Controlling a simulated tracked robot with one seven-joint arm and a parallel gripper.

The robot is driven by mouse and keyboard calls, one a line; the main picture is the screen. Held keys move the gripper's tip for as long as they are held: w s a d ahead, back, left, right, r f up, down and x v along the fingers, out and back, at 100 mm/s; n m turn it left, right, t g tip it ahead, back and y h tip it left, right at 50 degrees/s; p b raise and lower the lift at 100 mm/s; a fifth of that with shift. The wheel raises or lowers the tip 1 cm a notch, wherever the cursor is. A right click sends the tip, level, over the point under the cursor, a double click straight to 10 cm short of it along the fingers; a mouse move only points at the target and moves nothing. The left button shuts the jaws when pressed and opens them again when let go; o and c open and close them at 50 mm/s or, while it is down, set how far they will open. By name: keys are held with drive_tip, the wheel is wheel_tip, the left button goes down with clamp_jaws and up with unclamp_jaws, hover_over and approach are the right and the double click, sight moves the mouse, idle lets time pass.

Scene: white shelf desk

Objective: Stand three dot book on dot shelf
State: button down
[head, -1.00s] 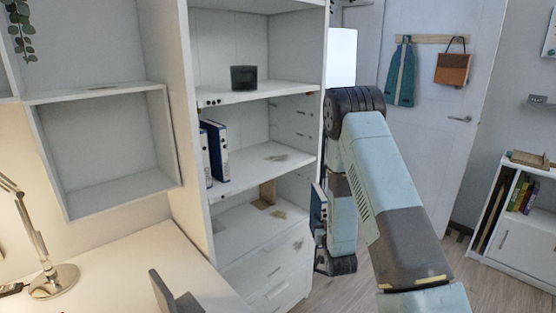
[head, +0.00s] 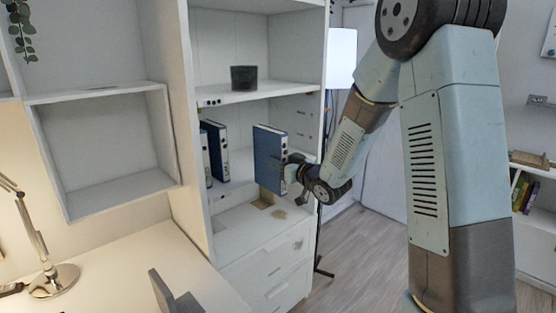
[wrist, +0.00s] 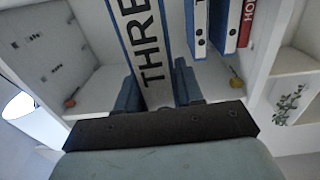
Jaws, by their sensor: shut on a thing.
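The three dot book (head: 270,158) is a blue binder, upright, in front of the bookcase's middle opening. Its white spine reads "THRE" in the wrist view (wrist: 145,45); the rest is cut off. My gripper (head: 293,172) is shut on the book's spine side from the right; its fingers flank the spine in the wrist view (wrist: 158,90). The white middle shelf (head: 238,178) lies behind and left of the book; the book hides part of its front edge. Small dark marks show on the edge of the shelf above (head: 225,99). I cannot tell which shelf is the dot shelf.
Blue binders (head: 217,150) stand at the middle shelf's left end, with free room between them and the held book. A red binder (wrist: 242,20) shows in the wrist view. The desk (head: 130,280) lies front left.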

drive_tip(key=shift+s+a+r+y, duration=0.3)
drive_tip(key=shift+a+r, duration=0.05)
drive_tip(key=shift+r, duration=0.3)
drive_tip(key=f+x, duration=0.2)
drive_tip(key=x, duration=1.9)
drive_tip(key=shift+w+a, duration=0.15)
drive_tip(key=shift+a, duration=0.15)
idle(1.0)
drive_tip(key=shift+f, duration=0.15)
drive_tip(key=c, duration=0.6)
unclamp_jaws()
drive_tip(key=shift+c, duration=0.2)
drive_tip(key=shift+d+f, duration=0.1)
